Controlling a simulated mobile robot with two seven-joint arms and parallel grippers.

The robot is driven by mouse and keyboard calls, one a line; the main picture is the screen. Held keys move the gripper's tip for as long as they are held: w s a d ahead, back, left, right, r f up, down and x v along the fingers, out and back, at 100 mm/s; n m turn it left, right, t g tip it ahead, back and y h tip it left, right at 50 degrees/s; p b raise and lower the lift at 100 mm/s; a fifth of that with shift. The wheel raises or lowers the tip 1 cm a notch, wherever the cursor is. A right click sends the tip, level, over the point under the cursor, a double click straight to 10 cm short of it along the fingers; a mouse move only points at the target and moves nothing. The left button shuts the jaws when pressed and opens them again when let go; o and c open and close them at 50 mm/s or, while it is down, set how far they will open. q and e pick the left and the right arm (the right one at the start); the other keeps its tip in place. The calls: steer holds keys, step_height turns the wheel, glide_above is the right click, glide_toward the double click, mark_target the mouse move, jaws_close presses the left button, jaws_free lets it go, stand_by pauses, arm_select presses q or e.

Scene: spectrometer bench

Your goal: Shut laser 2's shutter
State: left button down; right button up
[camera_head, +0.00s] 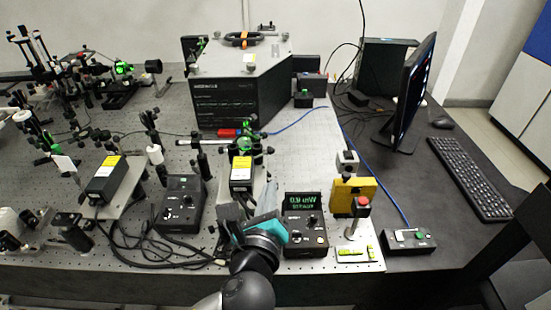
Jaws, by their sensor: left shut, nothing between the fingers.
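Two black laser heads with yellow labels stand on the optical table. One is at the left (106,180) and one is near the middle (240,174). Their numbers are too small to read, and I cannot make out the shutter state of either. My left gripper (233,212) is shut and empty. It is just in front of the middle laser, at the left of a control box (305,226) with a lit green readout, and hides part of the bench there. I cannot tell whether it touches anything. My right gripper is not in view.
Another control box (182,203) stands left of my gripper, with black cables looping in front. A large dark spectrometer (238,95) is behind. A monitor (414,92) and keyboard (469,178) are at the right.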

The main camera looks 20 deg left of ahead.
arm_select(q)
steer(key=b+x, duration=0.1)
steer(key=x, duration=0.9)
stand_by(0.4)
